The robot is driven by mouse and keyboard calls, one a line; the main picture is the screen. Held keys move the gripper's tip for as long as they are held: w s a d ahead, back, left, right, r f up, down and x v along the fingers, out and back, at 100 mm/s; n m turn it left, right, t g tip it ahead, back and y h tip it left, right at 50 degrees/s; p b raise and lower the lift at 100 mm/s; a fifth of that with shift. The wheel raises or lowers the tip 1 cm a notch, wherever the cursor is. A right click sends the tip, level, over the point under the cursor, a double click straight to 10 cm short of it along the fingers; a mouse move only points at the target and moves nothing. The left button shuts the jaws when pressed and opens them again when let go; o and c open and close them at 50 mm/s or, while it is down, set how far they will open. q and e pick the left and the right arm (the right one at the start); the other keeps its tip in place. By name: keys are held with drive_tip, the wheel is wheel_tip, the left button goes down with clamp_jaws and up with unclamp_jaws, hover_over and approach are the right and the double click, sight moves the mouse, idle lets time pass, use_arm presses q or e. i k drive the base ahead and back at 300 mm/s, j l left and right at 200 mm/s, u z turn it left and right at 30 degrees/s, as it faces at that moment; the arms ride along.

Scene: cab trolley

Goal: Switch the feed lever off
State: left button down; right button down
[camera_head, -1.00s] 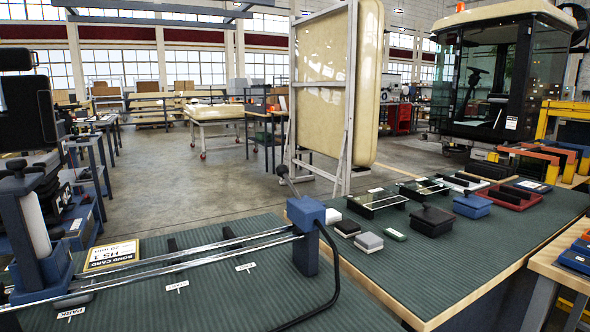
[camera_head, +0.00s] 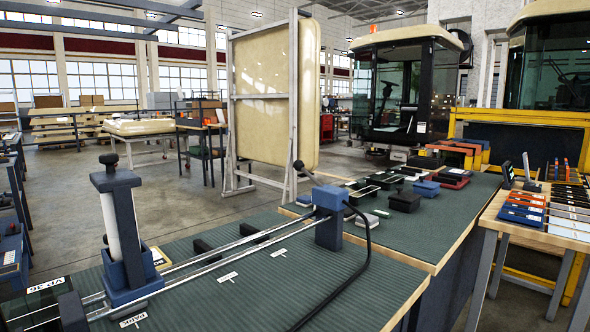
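A lever (camera_head: 311,175) that looks like the feed lever is a thin grey rod with a black ball knob. It rises from the blue end block (camera_head: 329,216) of a twin-rail rig and leans up to the left. A black cable runs from this block down across the bench mat. The blue carriage (camera_head: 133,281) with an upright white cartridge (camera_head: 113,226) sits toward the near left end of the rails (camera_head: 235,245). No gripper shows in the head view, and nothing touches the lever.
The rig stands on a green-matted bench (camera_head: 375,290). Small boxes and trays, including a black box (camera_head: 405,202), cover the bench behind it. A wooden-topped table (camera_head: 535,233) stands at the right. A cream panel on a frame (camera_head: 275,95) stands behind. Open floor (camera_head: 95,205) lies left.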

sight(299, 165)
drive_tip(key=u, duration=0.3)
drive_tip(key=i+l+u, duration=0.1)
drive_tip(key=l+u, duration=0.15)
drive_tip(key=u, duration=0.15)
drive_tip(key=l+u, duration=0.6)
drive_tip(key=u, duration=0.15)
drive_tip(key=l, duration=0.45)
drive_tip(key=k+l+u, duration=0.15)
drive_tip(key=l, duration=0.8)
drive_tip(key=l+u, duration=0.15)
drive_tip(key=l, duration=0.35)
drive_tip(key=k+l, duration=0.15)
drive_tip(key=l, duration=0.3)
drive_tip(key=k+l+u, duration=0.15)
drive_tip(key=l, duration=0.3)
drive_tip(key=i, duration=0.05)
